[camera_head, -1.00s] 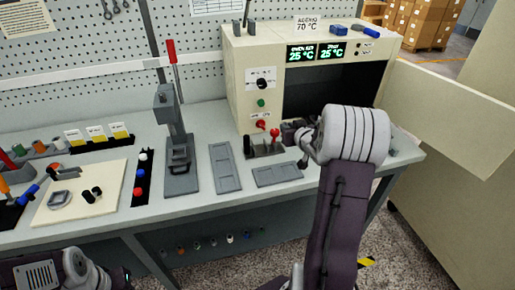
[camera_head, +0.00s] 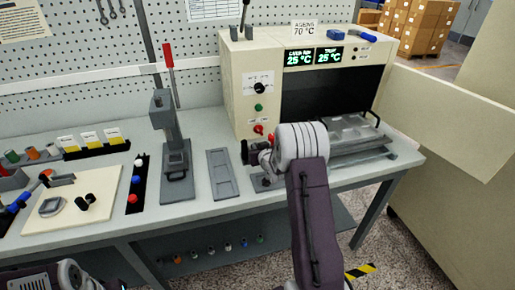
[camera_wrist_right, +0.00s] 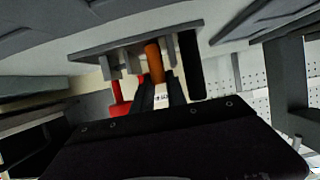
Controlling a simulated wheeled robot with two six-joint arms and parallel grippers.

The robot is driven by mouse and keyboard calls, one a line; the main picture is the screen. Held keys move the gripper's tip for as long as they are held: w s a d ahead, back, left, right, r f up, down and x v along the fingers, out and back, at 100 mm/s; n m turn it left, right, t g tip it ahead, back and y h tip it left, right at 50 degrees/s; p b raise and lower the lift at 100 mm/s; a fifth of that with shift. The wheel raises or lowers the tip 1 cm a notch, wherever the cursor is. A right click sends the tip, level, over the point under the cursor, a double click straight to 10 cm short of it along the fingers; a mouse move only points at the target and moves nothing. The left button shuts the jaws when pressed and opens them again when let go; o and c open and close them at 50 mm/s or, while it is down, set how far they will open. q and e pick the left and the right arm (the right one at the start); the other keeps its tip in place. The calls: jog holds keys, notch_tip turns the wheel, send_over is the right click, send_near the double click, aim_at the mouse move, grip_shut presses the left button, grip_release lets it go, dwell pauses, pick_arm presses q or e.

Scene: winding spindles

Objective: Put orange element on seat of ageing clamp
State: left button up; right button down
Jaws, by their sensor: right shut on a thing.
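My right gripper (camera_head: 250,153) is in front of the cream oven's control panel. In the right wrist view its jaws (camera_wrist_right: 163,93) are shut on the orange element (camera_wrist_right: 153,56), a small cylinder with a white part towards the jaws. The orange end is against or very close to the grey ageing clamp (camera_wrist_right: 138,48), among its posts; whether it touches the seat I cannot tell. The clamp's red handle (camera_wrist_right: 121,108) shows beside it. In the head view my right arm hides the element and most of the clamp.
The oven (camera_head: 253,84) stands open, with a grey tray-like fixture (camera_head: 352,128) at its mouth. A lever press (camera_head: 172,135) and a grey flat tray (camera_head: 222,174) stand to the left. A cream board (camera_head: 75,205) lies further left.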

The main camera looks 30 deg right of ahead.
jog(key=shift+s, duration=0.1)
jog(key=shift+f+b, duration=0.3)
jog(key=shift+b, duration=0.1)
jog(key=c, duration=1.3)
grip_release()
jog(key=shift+a, duration=0.1)
jog(key=shift+c, duration=0.2)
jog(key=shift+r+p, duration=0.55)
jog(key=shift+p, duration=0.1)
jog(key=v, duration=1.2)
jog(key=shift+f+b, duration=0.2)
jog(key=shift+b, duration=0.25)
